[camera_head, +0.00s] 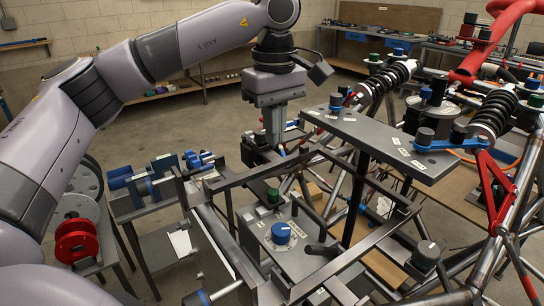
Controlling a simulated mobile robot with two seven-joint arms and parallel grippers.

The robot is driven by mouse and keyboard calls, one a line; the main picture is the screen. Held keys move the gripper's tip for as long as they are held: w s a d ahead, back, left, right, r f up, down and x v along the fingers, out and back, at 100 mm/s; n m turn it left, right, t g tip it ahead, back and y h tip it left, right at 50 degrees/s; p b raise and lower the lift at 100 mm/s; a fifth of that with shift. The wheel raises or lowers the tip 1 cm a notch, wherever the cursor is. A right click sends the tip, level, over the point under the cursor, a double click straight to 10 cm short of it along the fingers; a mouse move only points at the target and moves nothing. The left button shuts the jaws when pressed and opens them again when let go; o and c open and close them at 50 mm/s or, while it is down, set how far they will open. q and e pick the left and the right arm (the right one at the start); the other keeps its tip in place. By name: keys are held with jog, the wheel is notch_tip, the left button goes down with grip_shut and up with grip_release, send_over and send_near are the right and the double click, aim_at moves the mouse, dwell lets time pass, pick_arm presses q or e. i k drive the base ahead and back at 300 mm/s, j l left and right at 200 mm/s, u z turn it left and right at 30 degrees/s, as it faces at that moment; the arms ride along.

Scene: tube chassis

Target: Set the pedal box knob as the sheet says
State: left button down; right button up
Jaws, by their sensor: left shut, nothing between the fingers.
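My left gripper (274,138) points down with its fingers together, empty, above the tube chassis. It is above and behind a blue-topped knob (281,232) on a grey box panel (312,262) low in the frame. This may be the pedal box knob; I cannot read its setting or the small labels by it. A green-topped knob (272,195) stands just behind it. My right gripper is not in view.
Dark frame bars (345,262) cross around the panel. A raised grey plate (382,142) with labels and knobs stands at the right, beside black coil springs (386,80) and red tubes (490,45). A side table (150,205) holds blue-and-grey parts; red discs (76,240) are nearby.

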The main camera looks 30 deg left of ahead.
aim_at(280, 231)
jog(key=k, duration=1.5)
